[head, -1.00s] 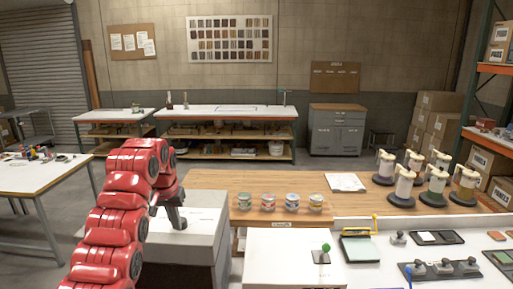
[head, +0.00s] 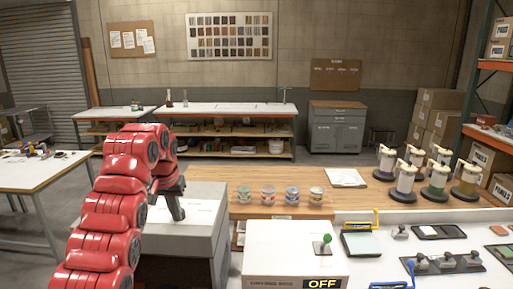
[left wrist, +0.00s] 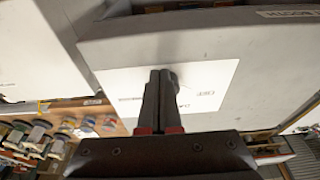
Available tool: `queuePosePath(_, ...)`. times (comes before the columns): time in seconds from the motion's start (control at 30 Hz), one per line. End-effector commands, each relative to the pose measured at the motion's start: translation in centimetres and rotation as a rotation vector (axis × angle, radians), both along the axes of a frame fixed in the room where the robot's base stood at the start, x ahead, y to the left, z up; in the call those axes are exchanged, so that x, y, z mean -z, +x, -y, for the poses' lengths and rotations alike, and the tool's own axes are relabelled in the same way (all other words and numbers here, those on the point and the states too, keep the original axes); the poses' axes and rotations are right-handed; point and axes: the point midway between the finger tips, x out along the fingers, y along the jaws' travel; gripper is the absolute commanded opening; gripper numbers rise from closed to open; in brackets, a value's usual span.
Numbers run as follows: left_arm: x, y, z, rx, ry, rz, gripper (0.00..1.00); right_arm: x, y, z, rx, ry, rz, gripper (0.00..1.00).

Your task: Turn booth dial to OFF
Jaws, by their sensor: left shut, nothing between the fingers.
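The booth is a grey box (head: 206,250) with a pale top, at lower left centre in the head view. In the left wrist view its grey face (left wrist: 225,45) carries a white panel (left wrist: 215,80) with small dark markings. My left gripper (head: 178,216) points down at this panel. In the left wrist view its fingers (left wrist: 162,76) are shut together with nothing between them. A small dark round part (left wrist: 172,80), perhaps the dial, shows behind the fingertips; its setting is hidden and contact cannot be told. My right gripper is not in view.
A white box (head: 290,255) with a green-knobbed lever (head: 323,244) and a black OFF sign (head: 322,284) stands right of the booth. Several small cans (head: 268,195) sit on the wooden bench behind. Dispensers (head: 405,180) stand at right.

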Motion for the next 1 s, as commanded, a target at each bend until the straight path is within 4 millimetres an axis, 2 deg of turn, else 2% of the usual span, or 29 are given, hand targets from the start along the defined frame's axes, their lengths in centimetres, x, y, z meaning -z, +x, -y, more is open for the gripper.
queuePosePath(0.1,0.3,-0.2,0.0,-0.001,0.001,-0.001,0.00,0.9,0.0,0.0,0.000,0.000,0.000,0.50)
queuePosePath(0.27,0.0,-0.3,0.0,-0.001,0.000,-0.002,0.00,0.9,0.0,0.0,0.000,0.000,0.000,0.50)
queuePosePath(0.47,-2.1,-0.3,0.0,0.000,0.000,0.000,0.00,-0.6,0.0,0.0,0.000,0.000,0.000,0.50)
queuePosePath(0.73,-5.8,-0.3,0.0,-0.002,0.000,-0.001,0.00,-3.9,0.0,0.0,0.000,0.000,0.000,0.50)
queuePosePath(1.0,-5.9,-0.3,0.0,-0.001,0.000,-0.002,0.00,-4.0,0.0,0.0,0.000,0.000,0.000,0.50)
